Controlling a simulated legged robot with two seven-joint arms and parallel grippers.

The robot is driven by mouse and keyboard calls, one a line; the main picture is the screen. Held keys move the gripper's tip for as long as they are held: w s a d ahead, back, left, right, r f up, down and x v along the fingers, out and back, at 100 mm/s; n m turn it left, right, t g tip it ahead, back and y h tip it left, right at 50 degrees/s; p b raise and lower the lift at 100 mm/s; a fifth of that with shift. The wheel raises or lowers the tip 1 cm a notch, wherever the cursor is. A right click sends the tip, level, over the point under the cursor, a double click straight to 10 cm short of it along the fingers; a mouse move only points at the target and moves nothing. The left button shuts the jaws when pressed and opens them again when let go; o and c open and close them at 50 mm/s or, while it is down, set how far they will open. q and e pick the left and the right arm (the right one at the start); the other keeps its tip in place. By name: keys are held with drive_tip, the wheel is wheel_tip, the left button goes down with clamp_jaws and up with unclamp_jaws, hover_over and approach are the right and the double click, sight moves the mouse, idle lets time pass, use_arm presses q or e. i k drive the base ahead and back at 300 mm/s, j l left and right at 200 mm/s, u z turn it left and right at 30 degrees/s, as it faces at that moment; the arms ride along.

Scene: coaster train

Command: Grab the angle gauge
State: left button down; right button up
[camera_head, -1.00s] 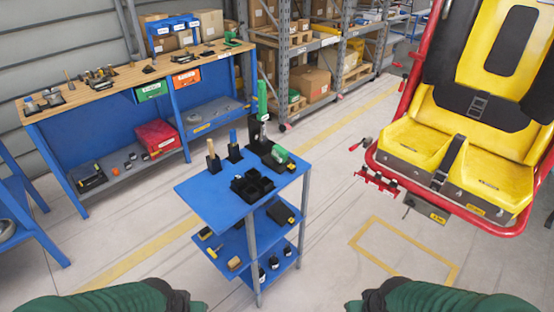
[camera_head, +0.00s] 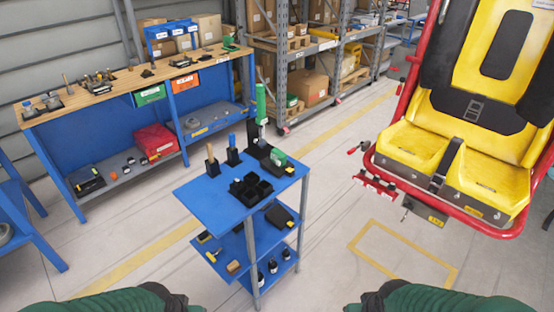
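I cannot pick out the angle gauge for certain among the small tools. The blue cart (camera_head: 205,200) in the middle carries a wooden-handled tool (camera_head: 211,162) and a blue-handled tool (camera_head: 232,150), each upright in a black holder. A tall green tool (camera_head: 261,103) stands at its back, with a green-and-black tool (camera_head: 279,158) in front. My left gripper (camera_head: 178,302) and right gripper (camera_head: 360,302) are at the bottom edge, on either side of the cart's foot and well apart from the tools. Their fingers are too cut off to read.
A black compartment tray (camera_head: 251,188) sits on the cart; lower shelves hold more tools. A wooden-topped workbench (camera_head: 120,84) with small tools stands at the back left. A red-framed yellow seat (camera_head: 420,145) hangs at right. Open floor lies between cart and seat.

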sight(276, 155)
drive_tip(key=i+u, duration=0.35)
drive_tip(key=i, duration=0.35)
drive_tip(key=i+l+u, duration=0.1)
drive_tip(key=i+u, duration=0.3)
drive_tip(key=i, duration=0.3)
